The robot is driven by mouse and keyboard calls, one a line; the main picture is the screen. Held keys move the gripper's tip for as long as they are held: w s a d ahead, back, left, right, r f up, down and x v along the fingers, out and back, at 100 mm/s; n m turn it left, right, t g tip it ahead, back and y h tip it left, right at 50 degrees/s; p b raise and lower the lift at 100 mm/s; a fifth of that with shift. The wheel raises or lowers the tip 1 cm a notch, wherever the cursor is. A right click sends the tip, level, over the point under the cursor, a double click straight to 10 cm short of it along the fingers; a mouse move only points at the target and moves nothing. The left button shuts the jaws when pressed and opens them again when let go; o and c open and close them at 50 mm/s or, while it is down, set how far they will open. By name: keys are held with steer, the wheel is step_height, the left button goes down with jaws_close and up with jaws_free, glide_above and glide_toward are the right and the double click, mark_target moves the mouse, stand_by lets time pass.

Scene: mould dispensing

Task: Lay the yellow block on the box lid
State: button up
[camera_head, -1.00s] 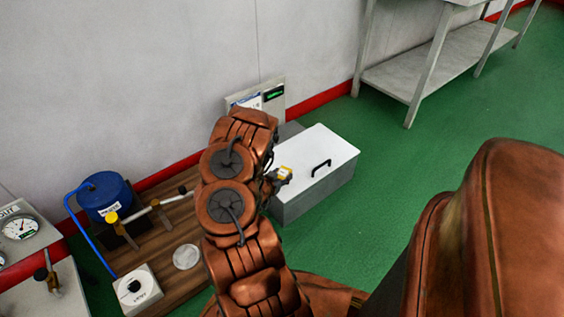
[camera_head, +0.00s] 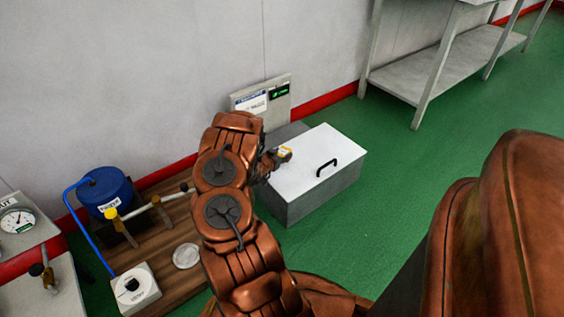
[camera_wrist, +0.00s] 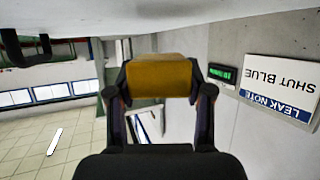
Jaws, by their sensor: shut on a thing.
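The yellow block (camera_head: 285,154) is held at the tip of my gripper (camera_head: 273,159), over the far left part of the box lid (camera_head: 328,145) in the head view. In the wrist view, the yellow block (camera_wrist: 160,77) spans the space between the two fingers of my gripper (camera_wrist: 160,84), which are shut on it. The wrist picture is upside down; the white lid (camera_wrist: 200,14) fills its top edge, close to the block. I cannot tell whether block and lid touch. The lid is white and flat with a black handle (camera_head: 327,168).
A wooden board (camera_head: 165,262) with a blue container (camera_head: 105,191), a white dial unit (camera_head: 133,287) and a round pale disc (camera_head: 186,256) lies left of my arm. A panel with a green display (camera_head: 279,91) stands behind the box. The lid around its handle is clear.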

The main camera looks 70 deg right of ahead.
mark_target(282, 165)
steer(key=shift+f+b, duration=0.95)
steer(key=shift+f, duration=0.85)
steer(key=shift+f, duration=0.1)
steer(key=o, duration=1)
steer(key=shift+o, duration=0.2)
